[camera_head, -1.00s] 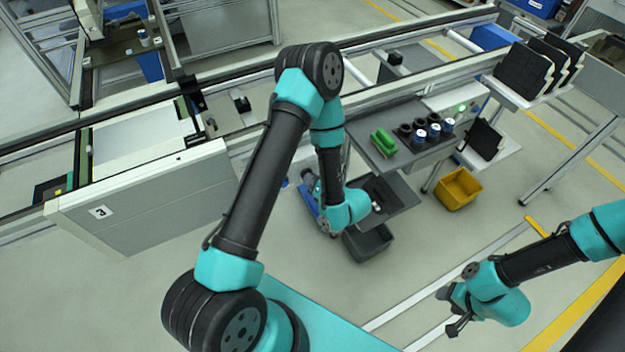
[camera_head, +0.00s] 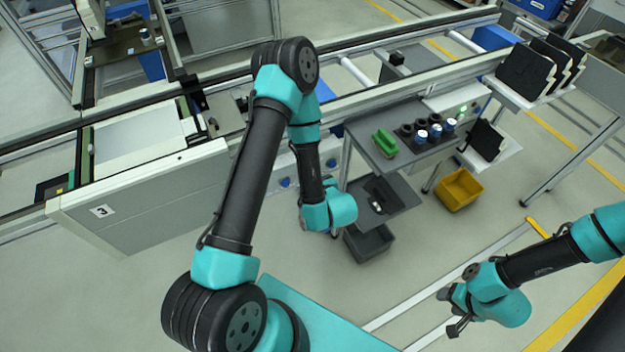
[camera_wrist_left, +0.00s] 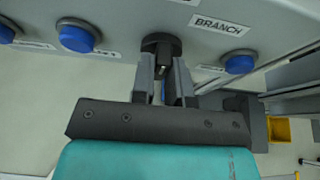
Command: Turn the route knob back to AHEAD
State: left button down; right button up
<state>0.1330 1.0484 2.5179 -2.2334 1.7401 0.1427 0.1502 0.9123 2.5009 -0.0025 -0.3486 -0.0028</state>
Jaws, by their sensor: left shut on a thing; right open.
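The black route knob (camera_wrist_left: 161,44) shows at the top middle of the left wrist view, on a pale panel (camera_wrist_left: 120,14). My left gripper (camera_wrist_left: 163,75) is shut on it, one finger on each side. A white label reading BRANCH (camera_wrist_left: 220,25) is right of the knob. Which way the knob points cannot be told. In the head view my left arm hides the knob and the left gripper's fingers. My right gripper (camera_head: 451,311) is open and empty above the floor at the lower right.
Blue buttons (camera_wrist_left: 77,37) (camera_wrist_left: 238,63) flank the knob. In the head view, right of my left arm, are a grey shelf with a green block (camera_head: 384,143) and dark and blue-topped cups, a dark bin (camera_head: 370,243) and a yellow bin (camera_head: 459,189).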

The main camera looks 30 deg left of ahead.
dwell(0.4)
pick_arm(q)
jog(key=c, duration=1.1)
grip_release()
jog(key=shift+d, duration=0.1)
